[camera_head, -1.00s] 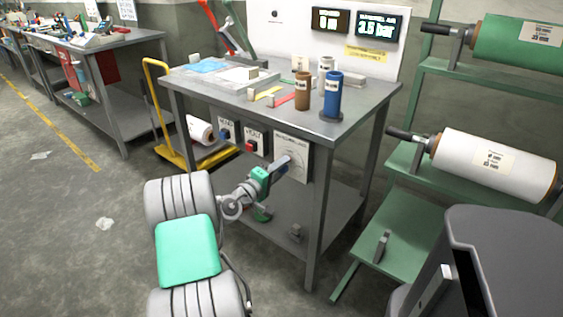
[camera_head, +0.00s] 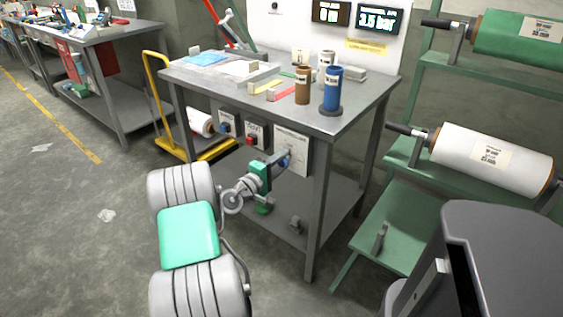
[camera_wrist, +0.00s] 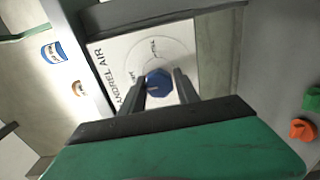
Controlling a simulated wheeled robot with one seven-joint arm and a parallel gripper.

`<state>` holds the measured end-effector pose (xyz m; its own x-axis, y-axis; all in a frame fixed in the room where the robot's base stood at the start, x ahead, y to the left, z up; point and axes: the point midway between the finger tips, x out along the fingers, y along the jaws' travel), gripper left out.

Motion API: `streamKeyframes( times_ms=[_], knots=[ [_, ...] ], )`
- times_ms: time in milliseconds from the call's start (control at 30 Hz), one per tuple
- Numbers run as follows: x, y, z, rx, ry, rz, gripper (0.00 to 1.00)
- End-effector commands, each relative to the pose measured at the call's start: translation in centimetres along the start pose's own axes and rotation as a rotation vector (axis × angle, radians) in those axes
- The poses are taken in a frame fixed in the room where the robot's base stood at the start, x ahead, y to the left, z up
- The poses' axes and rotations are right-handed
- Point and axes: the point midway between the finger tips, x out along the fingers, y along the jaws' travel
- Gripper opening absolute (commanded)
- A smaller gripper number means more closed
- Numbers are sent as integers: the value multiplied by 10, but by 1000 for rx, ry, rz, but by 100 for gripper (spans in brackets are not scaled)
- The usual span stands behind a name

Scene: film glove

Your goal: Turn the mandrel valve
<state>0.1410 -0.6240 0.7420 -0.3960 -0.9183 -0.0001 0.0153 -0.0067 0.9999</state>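The mandrel valve is a blue knob (camera_wrist: 159,84) on a white panel (camera_wrist: 112,48) marked "MANDREL AIR" with a curved scale. In the head view, the panel (camera_head: 291,148) hangs at the front of the grey workbench, and the knob (camera_head: 285,162) is mostly hidden by my gripper. My gripper (camera_wrist: 160,88) has one finger on each side of the knob and appears closed on it; exact contact is hard to see. My gripper (camera_head: 282,161) also shows in the head view, with its green body close to the panel. A display (camera_head: 377,20) above the bench reads about 3.5 bar.
Two smaller control boxes (camera_head: 228,124) (camera_head: 254,135) sit left of the panel. The bench (camera_head: 335,122) holds brown and blue cylinders. A green rack (camera_head: 405,170) with film rolls stands right; a yellow trolley (camera_head: 158,100) stands left. The floor at left is mostly clear.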

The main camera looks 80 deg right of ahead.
Motion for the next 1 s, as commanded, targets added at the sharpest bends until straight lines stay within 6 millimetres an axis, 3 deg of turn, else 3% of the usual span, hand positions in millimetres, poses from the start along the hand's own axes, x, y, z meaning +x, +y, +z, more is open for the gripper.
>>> streamKeyframes(
  times_ms=[200, 467, 800, 1000],
  knots=[
    [0, 0, 0, 1, 0, 0, 55],
    [-2, 0, 0, 1, 0, 0, 55],
    [-63, 1, -1, -1, 4, -1, 55],
    [-79, 0, 0, 1, 1, 0, 55]
  ],
)
